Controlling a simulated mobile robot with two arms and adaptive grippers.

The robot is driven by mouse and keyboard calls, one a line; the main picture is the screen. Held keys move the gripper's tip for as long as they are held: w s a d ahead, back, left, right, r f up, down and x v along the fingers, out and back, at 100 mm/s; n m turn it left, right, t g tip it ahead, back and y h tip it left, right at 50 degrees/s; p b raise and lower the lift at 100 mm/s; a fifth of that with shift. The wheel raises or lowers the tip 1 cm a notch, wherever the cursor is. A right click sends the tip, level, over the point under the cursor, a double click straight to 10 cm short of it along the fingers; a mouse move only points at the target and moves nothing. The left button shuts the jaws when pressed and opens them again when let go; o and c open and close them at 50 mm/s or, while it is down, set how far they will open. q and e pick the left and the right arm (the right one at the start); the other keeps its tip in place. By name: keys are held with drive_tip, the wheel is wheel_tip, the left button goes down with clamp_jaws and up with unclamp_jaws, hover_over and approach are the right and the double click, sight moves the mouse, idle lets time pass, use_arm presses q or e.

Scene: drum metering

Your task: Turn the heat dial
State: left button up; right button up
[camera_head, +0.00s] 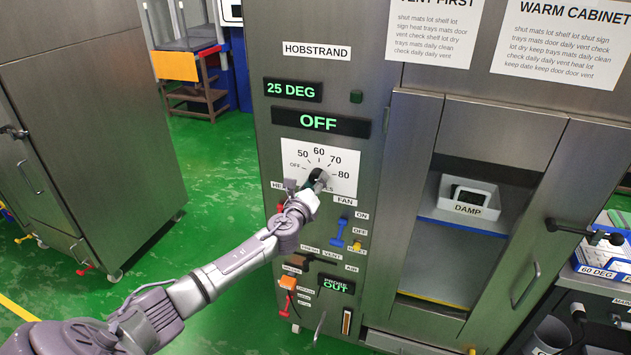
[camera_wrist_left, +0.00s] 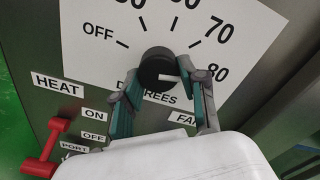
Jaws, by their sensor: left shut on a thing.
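The heat dial is a round black knob (camera_wrist_left: 158,66) on a white plate (camera_head: 300,152) marked OFF, 50, 60, 70 and 80 degrees. In the left wrist view its white pointer line points right, toward the 80 side. My left gripper (camera_head: 317,182) is at the dial, with one finger on each side of the knob in the left wrist view (camera_wrist_left: 163,88), shut on it. In the head view the gripper hides part of the knob. The display (camera_head: 293,90) above reads 25 DEG and the one below it (camera_head: 320,122) reads OFF.
A red heat switch (camera_wrist_left: 45,150) sits below left of the dial. A blue fan switch (camera_head: 339,232) and an orange switch (camera_head: 287,282) are lower on the panel. The cabinet to the right holds a white tray labelled DAMP (camera_head: 443,197). Green floor lies left of the panel.

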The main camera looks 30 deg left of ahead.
use_arm(q)
drive_tip(key=shift+f+m, duration=0.1)
drive_tip(key=shift+m, duration=0.2)
drive_tip(key=o, duration=1.1)
drive_tip(key=shift+o, duration=0.2)
drive_tip(key=v, duration=1.2)
